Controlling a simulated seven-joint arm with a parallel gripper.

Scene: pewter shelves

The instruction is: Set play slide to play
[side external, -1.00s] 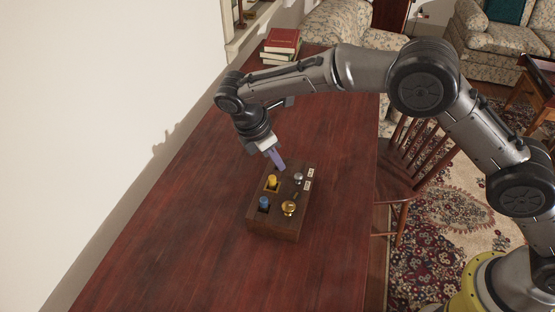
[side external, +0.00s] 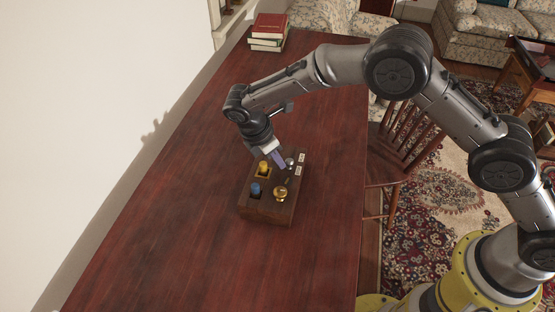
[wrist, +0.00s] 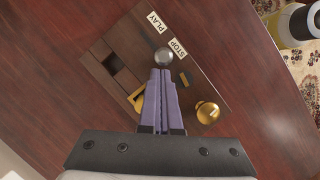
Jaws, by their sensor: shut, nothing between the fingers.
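A dark wooden control box (side external: 274,208) sits on the table and also shows in the wrist view (wrist: 196,82). A round silver knob (wrist: 163,55) stands on it near the PLAY label (wrist: 157,20) and the STOP label (wrist: 179,47). In the wrist view it appears closer to STOP; its exact slide position is unclear. The silver knob also shows in the side view (side external: 290,161). My gripper (wrist: 161,74) has its purple fingers shut together and empty. The tips (side external: 282,165) are right beside the silver knob; I cannot tell if they touch it.
The box also carries a gold knob (wrist: 207,112), a yellow piece (side external: 263,167) and a blue piece (side external: 255,189). A stack of books (side external: 268,31) lies at the table's far end. A wooden chair (side external: 392,150) stands at the right edge. The table around the box is clear.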

